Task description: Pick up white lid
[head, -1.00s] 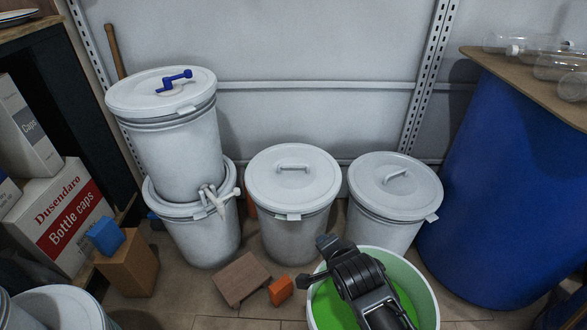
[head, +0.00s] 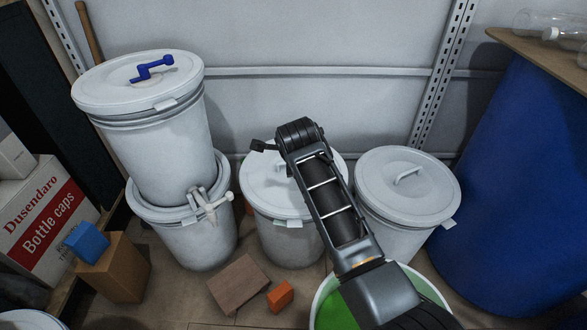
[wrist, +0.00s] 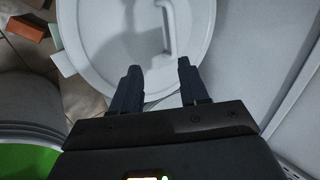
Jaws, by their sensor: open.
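The white lid (head: 262,176) sits on the middle white drum (head: 284,238), partly hidden behind my arm in the head view. In the wrist view the round lid (wrist: 110,55) fills the upper middle, with its raised bar handle (wrist: 168,28) upright in the picture. My gripper (wrist: 157,68) is open and empty, its two dark fingers over the near edge of the lid. The handle's lower end lies just beyond and between the fingertips. I cannot tell the height of the fingers above the lid.
A second lidded drum (head: 402,195) stands to the right, with a blue barrel (head: 525,190) beyond it. Two stacked drums (head: 155,140) with a tap stand left. A green tub (head: 330,305) stands in front, near an orange block (head: 280,296). The wall is close behind.

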